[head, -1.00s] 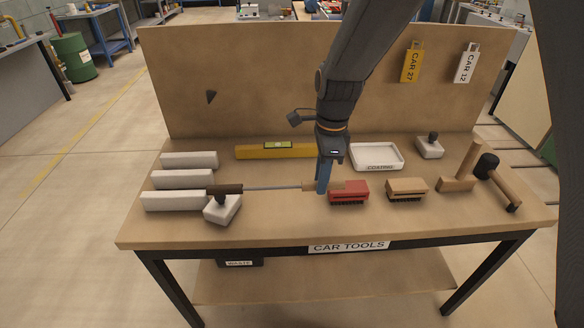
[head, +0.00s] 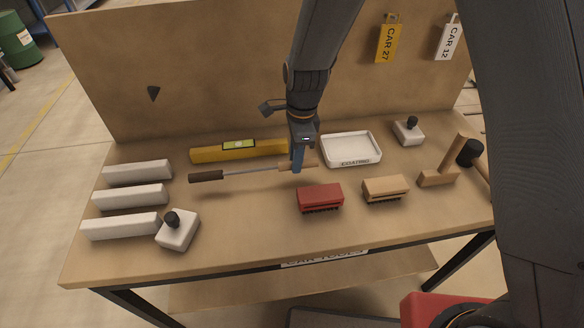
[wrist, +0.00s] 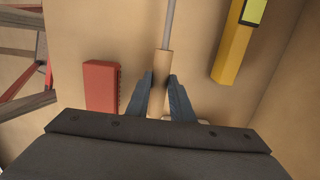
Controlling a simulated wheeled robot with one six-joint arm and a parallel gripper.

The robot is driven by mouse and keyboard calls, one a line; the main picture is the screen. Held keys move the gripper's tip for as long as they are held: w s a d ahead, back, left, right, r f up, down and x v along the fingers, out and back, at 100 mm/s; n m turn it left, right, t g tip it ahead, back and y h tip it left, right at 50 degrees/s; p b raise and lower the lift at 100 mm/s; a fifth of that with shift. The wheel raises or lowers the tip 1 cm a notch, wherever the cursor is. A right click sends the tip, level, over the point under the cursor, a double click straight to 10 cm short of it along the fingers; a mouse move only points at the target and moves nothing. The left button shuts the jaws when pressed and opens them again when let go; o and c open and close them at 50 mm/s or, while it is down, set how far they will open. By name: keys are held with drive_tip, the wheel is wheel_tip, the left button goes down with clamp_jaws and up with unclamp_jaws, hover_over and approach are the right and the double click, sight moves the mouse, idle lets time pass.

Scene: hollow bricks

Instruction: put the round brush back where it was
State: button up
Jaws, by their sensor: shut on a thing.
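The round brush is a long thin metal rod (head: 250,170) with a dark cylindrical end (head: 206,176) on the left and a light wooden handle on the right. My gripper (head: 298,164) is shut on the wooden handle, and the brush lies roughly level, pointing left. In the wrist view, both blue-grey fingers (wrist: 163,92) close around the handle (wrist: 159,68), and the rod (wrist: 168,25) runs away from me. The dark end is out of that view. I cannot tell how far the brush is above the bench.
A yellow level (head: 238,150) lies behind the brush; a red brush (head: 320,196) and a tan brush (head: 385,188) lie in front. A white tray (head: 350,149) is right. White blocks (head: 130,196) and a knobbed block (head: 178,230) stand left. Bare bench (head: 250,215) is front-centre.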

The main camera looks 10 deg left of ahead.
drive_tip(key=shift+f+p, duration=0.5)
drive_tip(key=shift+f, duration=1.7)
drive_tip(key=o, duration=0.9)
drive_tip(key=r+b, duration=0.1)
drive_tip(key=r, duration=0.3)
drive_tip(key=r+b, duration=0.1)
drive_tip(key=r, duration=0.3)
drive_tip(key=d+r+b, duration=0.1)
drive_tip(key=r, duration=0.3)
drive_tip(key=shift+w, duration=0.1)
drive_tip(key=shift+s+d+r+n+t+h, duration=0.15)
drive_tip(key=shift+s+d+r+n+t, duration=0.2)
drive_tip(key=shift+s+d+n, duration=2.9)
drive_tip(key=shift+s+d+r+n+t+h, duration=0.15)
drive_tip(key=shift+s+d+r+n, duration=0.95)
drive_tip(key=shift+d, duration=4.3)
drive_tip(key=shift+s+d+f+n+t+h, duration=0.1)
drive_tip(key=shift+s+d+f+n+t, duration=0.15)
drive_tip(key=shift+s+d+n, duration=2.35)
